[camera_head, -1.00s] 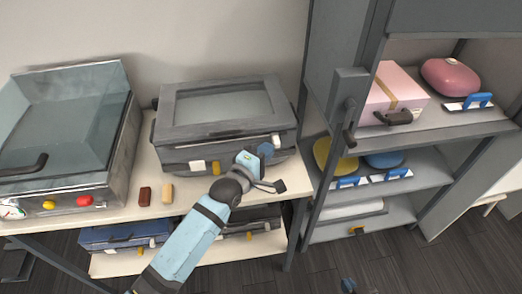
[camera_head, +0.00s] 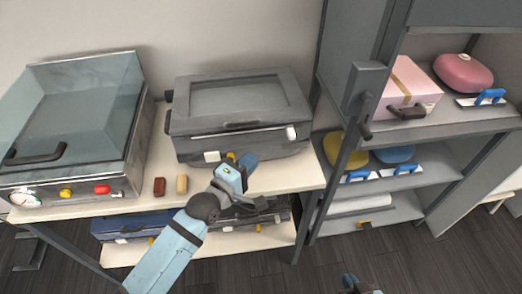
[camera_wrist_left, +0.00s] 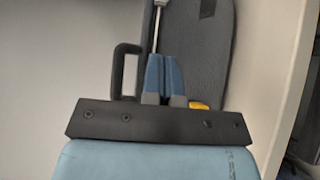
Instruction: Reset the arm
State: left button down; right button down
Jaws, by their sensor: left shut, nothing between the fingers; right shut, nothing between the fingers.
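My left arm (camera_head: 172,248) reaches up from the lower middle of the head view. Its gripper (camera_head: 250,163) is in front of the grey case with a window in its lid (camera_head: 240,133) on the table. The left wrist view shows its two blue fingers (camera_wrist_left: 163,75) together with nothing between them. A dark grey surface with a black handle (camera_wrist_left: 124,70) lies beyond them; whether they touch it, I cannot tell. Only a small blue and dark part of my right gripper (camera_head: 350,281) shows at the bottom edge, over the floor; it is shut.
A clear-lidded machine (camera_head: 75,110) stands on the left of the table (camera_head: 145,205). A brown block (camera_head: 159,186) and a tan block (camera_head: 181,185) lie beside it. Cases fill the lower shelf. A grey cabinet (camera_head: 345,85) with a pink box (camera_head: 412,85) stands at the right.

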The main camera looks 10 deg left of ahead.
pick_arm(q)
jog(key=s+a+f+m+g+y+p, duration=0.1)
jog(key=s+a+f+m+y+p, duration=0.1)
jog(key=s, duration=0.5)
jog(key=s+a+f+m+g+y+p, duration=0.1)
jog(key=s+a+f+m+g+p, duration=0.1)
jog(key=s+a+f+m, duration=0.3)
jog(key=s+a+f+m+g+y+p, duration=0.1)
jog(key=s+a+f+m+y+p, duration=0.1)
jog(key=s+f+m, duration=0.3)
jog(key=s+a+m, duration=0.1)
jog(key=s+m, duration=0.2)
jog(key=s, duration=0.1)
jog(key=shift+a+f+g+y, duration=0.2)
jog(key=shift+a+g+y, duration=0.1)
jog(key=shift+a+g, duration=0.1)
jog(key=shift+w, duration=0.1)
dwell(0.6)
